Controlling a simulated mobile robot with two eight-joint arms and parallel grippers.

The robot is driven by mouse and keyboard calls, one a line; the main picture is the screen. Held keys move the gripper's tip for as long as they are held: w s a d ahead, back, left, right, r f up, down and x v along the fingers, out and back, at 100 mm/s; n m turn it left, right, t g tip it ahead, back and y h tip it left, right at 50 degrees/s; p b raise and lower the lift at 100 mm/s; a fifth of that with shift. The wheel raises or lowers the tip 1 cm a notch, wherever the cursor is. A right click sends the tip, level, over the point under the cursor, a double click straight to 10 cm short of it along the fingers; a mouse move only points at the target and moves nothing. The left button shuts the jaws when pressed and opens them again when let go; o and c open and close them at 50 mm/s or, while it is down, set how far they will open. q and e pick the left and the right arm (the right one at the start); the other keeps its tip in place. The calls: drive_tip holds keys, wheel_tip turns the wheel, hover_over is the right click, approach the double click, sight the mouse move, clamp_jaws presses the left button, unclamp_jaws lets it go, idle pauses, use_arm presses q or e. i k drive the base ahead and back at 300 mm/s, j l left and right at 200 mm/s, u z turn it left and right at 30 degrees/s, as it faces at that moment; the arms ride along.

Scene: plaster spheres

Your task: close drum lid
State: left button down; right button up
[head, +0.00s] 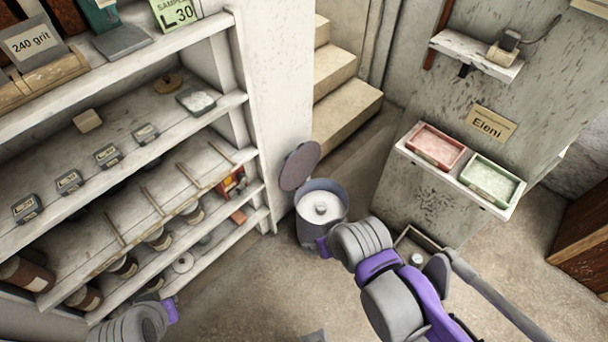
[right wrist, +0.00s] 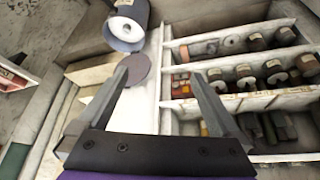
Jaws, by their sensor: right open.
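The grey drum (head: 322,231) stands on the floor by the end of the shelf unit. Its round grey lid (head: 299,166) is raised, tilted up at the drum's back left edge. Inside the drum is something pale with a small knob-like middle. In the right wrist view the drum (right wrist: 129,14) is at the top, with the lid (right wrist: 135,70) below it, between and beyond my fingers. My right gripper (right wrist: 158,75) is open and empty; in the head view its wrist covers the area at the drum's lower right. Only my left wrist shows at the bottom left; its fingers are hidden.
A white shelf unit (head: 262,110) with jars and small boxes stands left of the drum. Stone steps (head: 335,105) rise behind. A ledge at right holds a red tray (head: 435,146) and a green tray (head: 493,181). Bare floor lies in front of the drum.

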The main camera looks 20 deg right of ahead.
sight(298, 167)
drive_tip(key=i+l, duration=0.1)
drive_tip(key=i, duration=0.4)
drive_tip(key=i+l, duration=0.15)
drive_tip(key=i, duration=0.4)
